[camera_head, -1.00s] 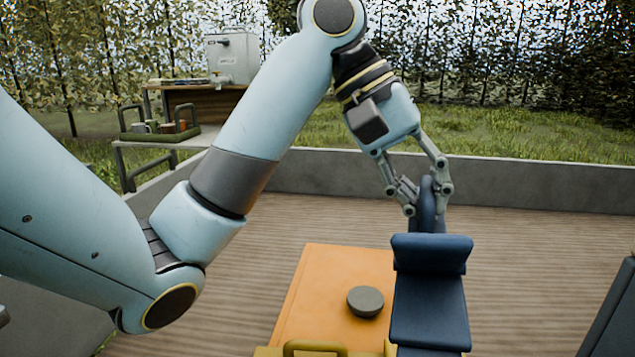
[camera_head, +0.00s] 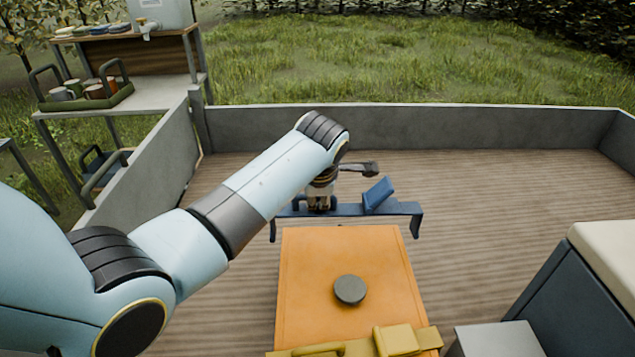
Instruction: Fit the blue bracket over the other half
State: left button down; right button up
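The blue bracket (camera_head: 398,207) is a long bar with downturned ends and a tilted plate on its right part. It lies crosswise at the far edge of the orange panel (camera_head: 310,262), held level; I cannot tell whether it touches the panel. My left gripper (camera_head: 320,206) is at the bracket's left part, its fingers around the handle there, partly hidden by the wrist. A yellow bar (camera_head: 358,348) with a loop handle and a raised block lies across the panel's near end, apart from the blue bracket; it looks like the other half. My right gripper is out of view.
A grey round knob (camera_head: 349,290) sits on the orange panel. A dark box with a pale top (camera_head: 610,250) stands at the right. A shelf (camera_head: 150,97) with a tray stands at the left.

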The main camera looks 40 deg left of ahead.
aim_at(318, 210)
pick_arm(q)
jog(key=shift+f+b, duration=0.4)
jog(key=shift+f, duration=0.05)
notch_tip(318, 210, down, 3)
jog(key=b, duration=0.3)
jog(key=shift+f, duration=0.1)
jog(key=shift+f+b, duration=1.6)
jog(key=shift+f, duration=0.65)
jog(key=shift+w, duration=0.15)
jog(key=shift+p, duration=0.35)
